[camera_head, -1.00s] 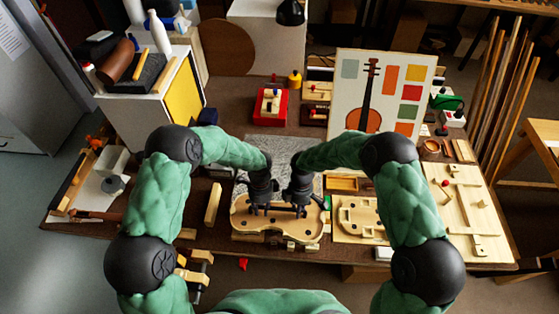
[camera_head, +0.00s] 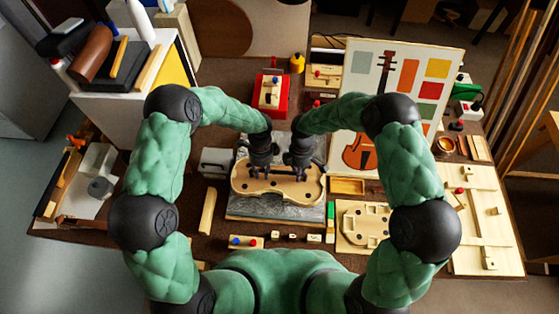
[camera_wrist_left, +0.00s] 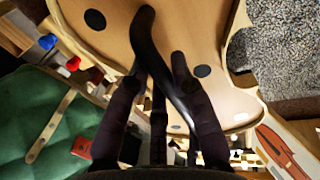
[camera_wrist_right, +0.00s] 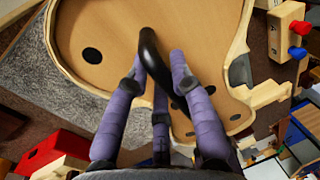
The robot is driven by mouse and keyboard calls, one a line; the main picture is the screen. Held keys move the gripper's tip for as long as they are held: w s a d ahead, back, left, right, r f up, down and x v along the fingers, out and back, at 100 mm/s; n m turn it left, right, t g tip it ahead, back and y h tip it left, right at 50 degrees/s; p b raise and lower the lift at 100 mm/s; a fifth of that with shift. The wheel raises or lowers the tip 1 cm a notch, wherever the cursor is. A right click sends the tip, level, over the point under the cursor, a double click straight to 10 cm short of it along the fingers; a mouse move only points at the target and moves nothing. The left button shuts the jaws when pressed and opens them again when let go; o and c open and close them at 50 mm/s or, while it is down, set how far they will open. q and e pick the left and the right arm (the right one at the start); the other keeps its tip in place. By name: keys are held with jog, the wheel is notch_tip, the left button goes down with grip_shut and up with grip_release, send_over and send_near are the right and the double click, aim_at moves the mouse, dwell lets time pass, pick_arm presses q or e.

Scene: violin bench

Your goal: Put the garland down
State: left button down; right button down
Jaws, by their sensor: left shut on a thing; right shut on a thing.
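The garland (camera_head: 252,187), a pale violin-shaped wooden frame around a tan board with dark round holes, is over the grey speckled slab (camera_head: 275,210) in the head view. Black bar handles join its top. My left gripper (camera_head: 261,172) is shut on the black handle (camera_wrist_left: 147,35) at its left part. My right gripper (camera_head: 299,173) is shut on the other handle (camera_wrist_right: 149,45) at its right part. The garland looks about level. I cannot tell whether its underside touches the slab. The garland (camera_wrist_left: 105,40) also fills much of both wrist views (camera_wrist_right: 100,25).
A block with blue and red knobs (camera_head: 246,242) and small wooden blocks lie in front of the slab. A pale cut-out form (camera_head: 362,225) lies right of it, a wooden bar (camera_head: 207,211) left. A violin picture board (camera_head: 400,75) stands behind right.

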aim_at(263, 177)
pick_arm(q)
jog(key=shift+w, duration=0.3)
pick_arm(e)
jog(key=shift+w, duration=0.35)
pick_arm(q)
jog(key=shift+s+r, duration=0.1)
pick_arm(e)
jog(key=shift+s+r, duration=0.1)
pick_arm(q)
jog(key=shift+s, duration=0.1)
pick_arm(e)
jog(key=shift+s, duration=0.1)
pick_arm(q)
jog(key=shift+f, duration=0.25)
pick_arm(e)
jog(key=shift+f, duration=0.25)
